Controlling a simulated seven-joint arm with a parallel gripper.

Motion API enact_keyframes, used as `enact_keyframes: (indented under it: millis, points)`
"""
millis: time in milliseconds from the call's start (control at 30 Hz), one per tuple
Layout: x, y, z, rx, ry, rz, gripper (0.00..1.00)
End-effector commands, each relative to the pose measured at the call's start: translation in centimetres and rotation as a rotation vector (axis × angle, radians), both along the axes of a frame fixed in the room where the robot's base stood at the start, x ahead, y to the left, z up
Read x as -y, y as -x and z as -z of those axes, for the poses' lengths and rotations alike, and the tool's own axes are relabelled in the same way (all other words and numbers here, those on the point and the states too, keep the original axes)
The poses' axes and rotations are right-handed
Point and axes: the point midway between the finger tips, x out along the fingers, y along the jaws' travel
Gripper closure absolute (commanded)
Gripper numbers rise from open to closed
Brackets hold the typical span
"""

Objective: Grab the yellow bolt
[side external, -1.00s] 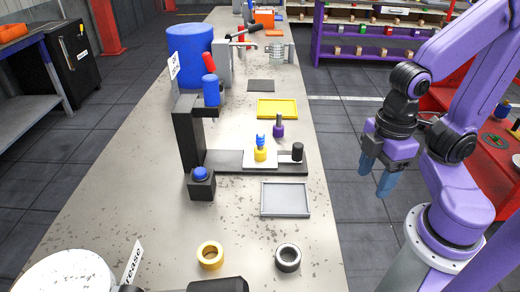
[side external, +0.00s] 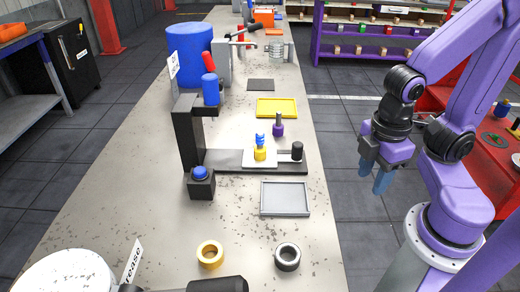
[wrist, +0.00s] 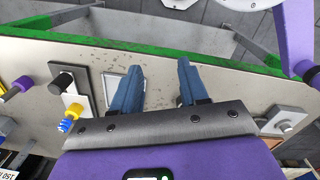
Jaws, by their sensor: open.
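The yellow bolt (side external: 260,155) stands upright with its yellow head down and a blue threaded part on top. It rests on a white plate (side external: 247,160) on the dark base of a press-like fixture (side external: 225,159). In the wrist view the yellow bolt (wrist: 74,110) is left of the fingers. My gripper (side external: 373,177) is open and empty, right of the bench and well apart from the bolt. Its two blue fingers (wrist: 158,68) show in the wrist view with nothing between them.
A purple bolt with a grey shank (side external: 278,129) stands behind the yellow bolt. A black knob (side external: 297,152) stands to its right. A yellow tray (side external: 277,108), a grey tray (side external: 285,200), a gold ring (side external: 210,255) and a dark ring (side external: 287,257) lie on the bench.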

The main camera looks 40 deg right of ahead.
Motion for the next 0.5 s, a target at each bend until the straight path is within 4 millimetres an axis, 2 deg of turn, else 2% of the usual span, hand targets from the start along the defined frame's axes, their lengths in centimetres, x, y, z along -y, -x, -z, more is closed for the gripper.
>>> enact_keyframes:
  millis: [233,500]
  points:
    - [1.8,-2.7,3.1,0.029,0.383,-0.187,0.56]
    - [2.5,-7.2,4.7,0.131,0.829,-0.455,0.56]
